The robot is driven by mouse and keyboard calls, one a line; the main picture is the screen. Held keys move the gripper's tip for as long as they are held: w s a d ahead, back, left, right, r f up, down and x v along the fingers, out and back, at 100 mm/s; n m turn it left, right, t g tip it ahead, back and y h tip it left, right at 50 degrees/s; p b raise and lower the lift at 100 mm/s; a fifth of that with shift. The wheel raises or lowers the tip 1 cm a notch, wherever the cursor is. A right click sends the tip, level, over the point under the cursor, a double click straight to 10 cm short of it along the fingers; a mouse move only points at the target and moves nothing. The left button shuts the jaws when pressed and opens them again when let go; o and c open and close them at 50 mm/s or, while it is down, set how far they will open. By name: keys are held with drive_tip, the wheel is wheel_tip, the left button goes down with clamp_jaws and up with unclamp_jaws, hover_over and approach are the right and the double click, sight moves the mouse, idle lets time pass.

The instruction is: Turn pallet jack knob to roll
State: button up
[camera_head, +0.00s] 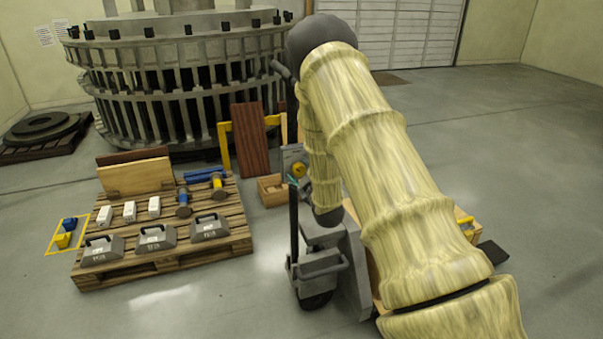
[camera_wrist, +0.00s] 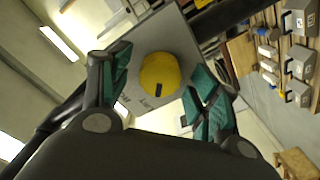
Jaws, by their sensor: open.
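The pallet jack knob (camera_wrist: 159,74) is a round yellow knob with a black mark near its lower edge in the wrist view. It sits on a grey plate (camera_wrist: 133,97) with dark lettering that is too small to read surely. My gripper (camera_wrist: 156,84) is open, with one teal-padded finger on each side of the knob; I cannot tell whether they touch it. In the head view the knob (camera_head: 298,170) shows small and yellow beside my arm, which hides much of the pallet jack (camera_head: 318,265).
A wooden pallet (camera_head: 165,262) at left carries grey weights, white blocks and blue and yellow tools. A large round turret structure (camera_head: 185,85) stands behind. A small wooden box (camera_head: 271,190) is near the jack. The floor at right is clear.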

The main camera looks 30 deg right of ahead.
drive_tip(key=c, duration=1)
drive_tip(key=shift+m, duration=0.3)
drive_tip(key=m+b, duration=0.1)
drive_tip(key=m, duration=0.3)
drive_tip(key=m+b, duration=0.1)
drive_tip(key=m, duration=0.4)
idle(0.4)
drive_tip(key=o, duration=1)
